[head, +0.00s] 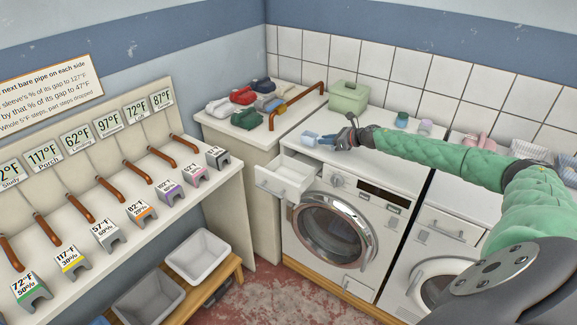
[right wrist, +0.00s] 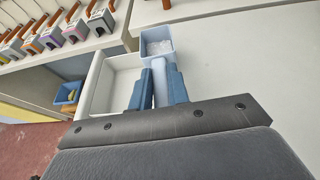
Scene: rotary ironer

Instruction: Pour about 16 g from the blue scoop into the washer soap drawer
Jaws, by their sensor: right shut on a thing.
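The blue scoop (head: 311,136) is held level above the front left of the washer's top, near the inner end of the open soap drawer. White powder shows in its bowl in the right wrist view (right wrist: 157,46). My right gripper (head: 337,139) is shut on the scoop's pale handle, with dark blue fingers on both sides of it in the right wrist view (right wrist: 161,87). The white soap drawer (head: 266,182) is pulled out from the washer (head: 345,180). Its tray looks empty in the right wrist view (right wrist: 91,92), where the scoop overlaps its corner. My left gripper is out of view.
A green lidded box (head: 348,97) and small cups (head: 402,120) stand behind my arm on the machine tops. Folded cloths (head: 243,96) and a copper pipe (head: 297,104) are on the left counter. Grey bins (head: 198,256) sit on a low bench at left.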

